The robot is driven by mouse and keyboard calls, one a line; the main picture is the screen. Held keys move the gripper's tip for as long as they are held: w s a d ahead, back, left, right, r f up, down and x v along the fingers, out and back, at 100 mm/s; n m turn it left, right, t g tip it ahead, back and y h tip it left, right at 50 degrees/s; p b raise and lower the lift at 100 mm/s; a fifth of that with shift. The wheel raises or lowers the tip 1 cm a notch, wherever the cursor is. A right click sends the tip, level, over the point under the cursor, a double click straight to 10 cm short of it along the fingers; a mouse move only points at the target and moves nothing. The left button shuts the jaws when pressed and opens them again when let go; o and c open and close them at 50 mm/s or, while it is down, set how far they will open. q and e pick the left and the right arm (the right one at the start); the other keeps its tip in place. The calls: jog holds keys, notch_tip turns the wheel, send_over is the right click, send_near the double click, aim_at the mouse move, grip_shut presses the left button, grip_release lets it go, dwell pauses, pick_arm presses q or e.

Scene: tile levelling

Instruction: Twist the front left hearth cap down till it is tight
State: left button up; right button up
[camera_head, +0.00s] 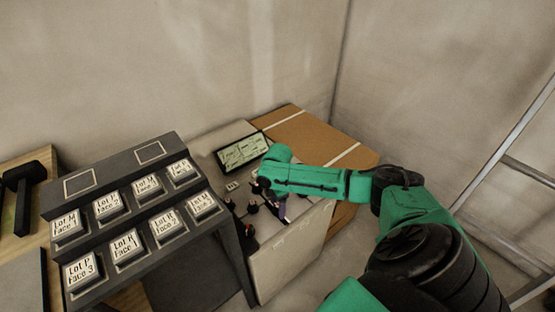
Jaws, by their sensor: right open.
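My right arm, green and black, reaches in from the lower right. Its gripper (277,203) points down over the pale grey hearth slab and is open. Several small dark caps (252,208) stand on the slab just left of the gripper. They are tiny here, and the gripper and arm cover part of the group, so I cannot tell which one is the front left cap or whether the fingers are around a cap. A bit of red (249,230) shows near the slab's front left edge. My left gripper is not in view.
A dark stepped rack (146,153) with labelled tiles stands close on the left of the slab. A tilted panel (242,151) with a diagram stands behind the caps. A cardboard box (300,128) lies behind, and a metal ladder (520,168) leans at the right.

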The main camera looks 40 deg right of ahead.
grip_shut()
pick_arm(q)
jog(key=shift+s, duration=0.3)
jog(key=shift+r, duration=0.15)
